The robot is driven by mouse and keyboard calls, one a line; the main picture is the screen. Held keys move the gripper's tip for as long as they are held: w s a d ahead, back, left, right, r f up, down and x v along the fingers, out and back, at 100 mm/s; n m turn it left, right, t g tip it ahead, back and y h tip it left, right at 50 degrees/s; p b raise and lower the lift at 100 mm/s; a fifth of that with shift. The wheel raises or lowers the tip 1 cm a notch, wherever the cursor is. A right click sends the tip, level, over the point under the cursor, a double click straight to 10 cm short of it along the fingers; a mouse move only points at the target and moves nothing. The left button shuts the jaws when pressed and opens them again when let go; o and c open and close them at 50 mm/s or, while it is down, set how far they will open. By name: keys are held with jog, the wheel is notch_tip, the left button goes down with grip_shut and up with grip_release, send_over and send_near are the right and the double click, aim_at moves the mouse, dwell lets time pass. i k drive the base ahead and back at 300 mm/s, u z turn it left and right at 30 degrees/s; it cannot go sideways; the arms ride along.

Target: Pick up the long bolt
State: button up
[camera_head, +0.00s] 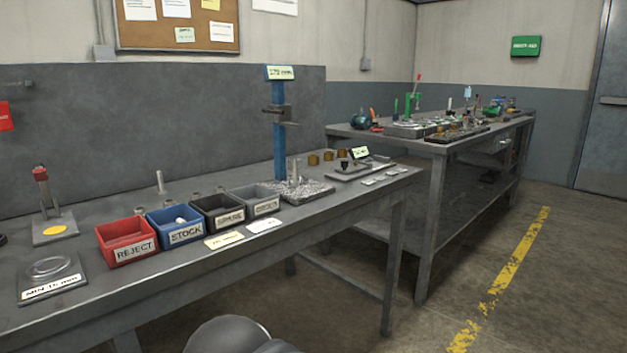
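An upright, slim silver bolt (160,183) stands on the near bench behind the blue STOCK bin (186,234). Another upright metal piece, perhaps a bolt or post (294,172), stands on a plate with metal bits at the foot of a blue stand. I cannot tell from this view which one is the long bolt. Small metal pieces, like nuts or short bolts, stand near the bins. A pale piece lies in the STOCK bin. My gripper is not in view; only a dark rounded part, probably mine, shows at the bottom edge.
The near bench (178,288) also holds a red REJECT bin (124,241), black and grey bins, a blue stand (280,135) and a MIN gauge plate (51,277). A second bench (385,137) with tools stands behind. Floor is free to the right, near the yellow line.

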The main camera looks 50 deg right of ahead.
aim_at(295, 182)
jog(key=u, duration=0.05)
jog(key=k, duration=0.35)
jog(key=z, duration=0.75)
